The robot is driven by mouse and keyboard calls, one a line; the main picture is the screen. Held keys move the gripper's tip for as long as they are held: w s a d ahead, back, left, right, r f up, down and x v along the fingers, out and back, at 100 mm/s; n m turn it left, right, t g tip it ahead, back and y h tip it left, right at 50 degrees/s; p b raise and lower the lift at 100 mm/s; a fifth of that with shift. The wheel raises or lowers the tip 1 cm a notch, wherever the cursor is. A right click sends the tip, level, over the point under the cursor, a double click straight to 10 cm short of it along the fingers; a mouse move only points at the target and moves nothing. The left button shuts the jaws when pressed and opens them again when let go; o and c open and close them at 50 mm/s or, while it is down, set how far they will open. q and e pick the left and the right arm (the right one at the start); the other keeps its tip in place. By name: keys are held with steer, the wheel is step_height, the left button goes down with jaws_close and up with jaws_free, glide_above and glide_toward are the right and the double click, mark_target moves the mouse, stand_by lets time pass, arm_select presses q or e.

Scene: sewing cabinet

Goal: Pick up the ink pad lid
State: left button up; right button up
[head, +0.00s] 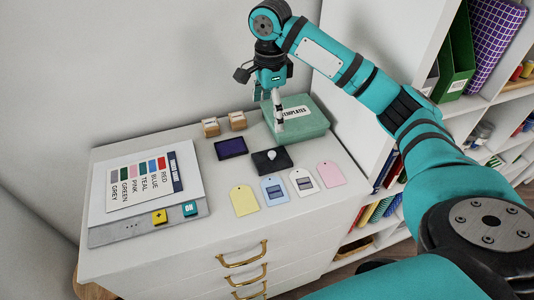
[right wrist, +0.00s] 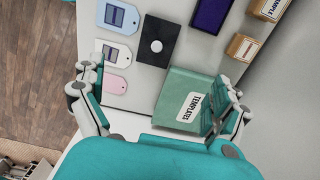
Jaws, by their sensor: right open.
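The ink pad lid (head: 264,164) is a flat black slab with a round white knob, lying on the white cabinet top. It also shows in the right wrist view (right wrist: 152,56), near the top middle. The open ink pad (head: 231,148), with a purple surface, lies just behind and left of it; part of it shows in the right wrist view (right wrist: 210,14). My right gripper (head: 278,108) is open and empty, over the green templates box, behind the lid and apart from it. In the right wrist view its fingers (right wrist: 163,88) are spread wide. My left gripper is out of view.
The green templates box (head: 310,126) stands behind the lid. Two wooden stamps (head: 237,120) sit behind the ink pad. Several coloured tags (head: 244,200) lie in front. A grey board with a colour list (head: 148,222) is at left. The wall is close behind.

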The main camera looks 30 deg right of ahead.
steer(key=p, duration=0.1)
glide_toward(273, 154)
steer(key=shift+a+f, duration=0.15)
steer(key=shift+a, duration=0.1)
steer(key=f, duration=0.3)
steer(key=shift+w+f+p, duration=0.1)
steer(key=shift+w+p, duration=0.15)
steer(key=shift+p, duration=0.05)
step_height(273, 154, down, 3)
steer(key=shift+s+d+r+p, duration=0.1)
steer(key=shift+r+p, duration=0.05)
steer(key=shift+p, duration=0.3)
step_height(273, 154, down, 4)
steer(key=shift+d+r+p, duration=0.15)
steer(key=shift+r+p, duration=0.1)
steer(key=shift+p, duration=0.15)
steer(key=shift+f, duration=0.25)
steer(key=shift+s, duration=0.1)
steer(key=c, duration=1.5)
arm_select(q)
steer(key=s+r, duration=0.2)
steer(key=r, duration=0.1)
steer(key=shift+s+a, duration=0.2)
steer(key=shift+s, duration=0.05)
arm_select(e)
steer(key=shift+f, duration=0.1)
jaws_close()
